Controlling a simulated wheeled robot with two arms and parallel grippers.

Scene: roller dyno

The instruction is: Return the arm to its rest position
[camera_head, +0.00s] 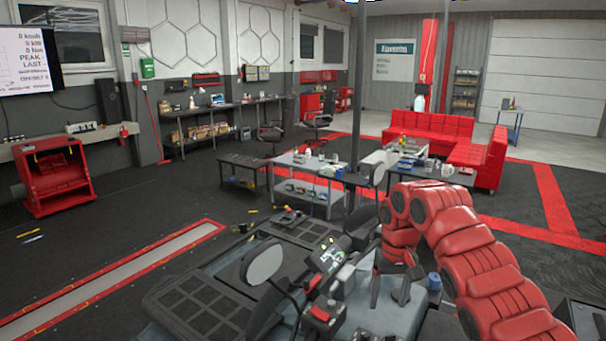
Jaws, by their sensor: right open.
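My right arm (480,255) is red and segmented. It comes in from the lower right, arches up and bends down over the cluttered work surface. My right gripper (390,288) hangs at its end, pointing down with its dark fingers apart and nothing seen between them. It is just above or beside the grey surface; I cannot tell if it touches. My left gripper is not in view.
A round mirror (264,264) and a small control panel (327,255) stand left of the gripper. A blue cup (434,281) is close on its right. Behind are a grey table (308,183), a pole (357,90) and a red sofa (430,125). Open floor lies left.

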